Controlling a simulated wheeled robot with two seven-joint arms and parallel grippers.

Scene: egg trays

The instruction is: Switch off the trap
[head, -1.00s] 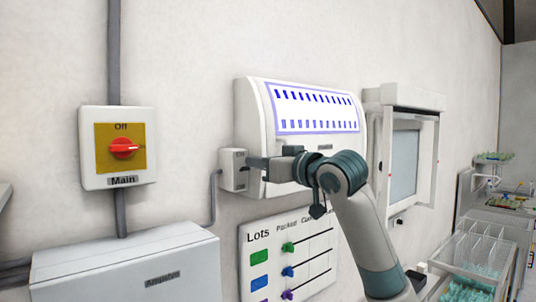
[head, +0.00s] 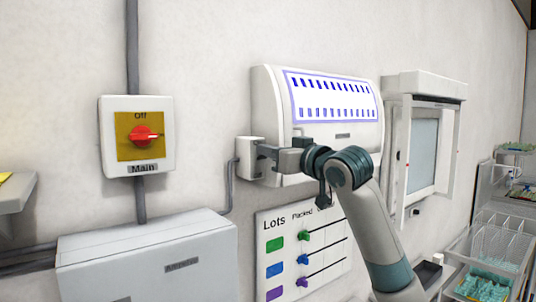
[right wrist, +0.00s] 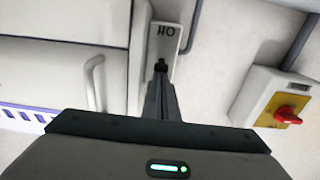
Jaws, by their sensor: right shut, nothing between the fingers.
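The trap (head: 268,110) is a white wall unit with a lit, blue-framed panel of blue marks. A small white switch box (head: 244,150) sits at its lower left side. In the right wrist view the switch box (right wrist: 165,35) shows an upside-down "Off" label. My right gripper (head: 262,150) is shut and empty, with its fingertips at the front of the box. In the right wrist view the right gripper (right wrist: 160,68) points at the box face just below the label. The fingers hide part of the face, and I cannot tell whether they touch it. My left gripper is out of view.
A red rotary switch marked "Main" (head: 145,136) is on the wall to the left. A large grey-white box (head: 150,262) juts out below it. A lots board (head: 270,222) hangs under the trap. A framed window (head: 421,150) and racks (head: 500,240) stand to the right.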

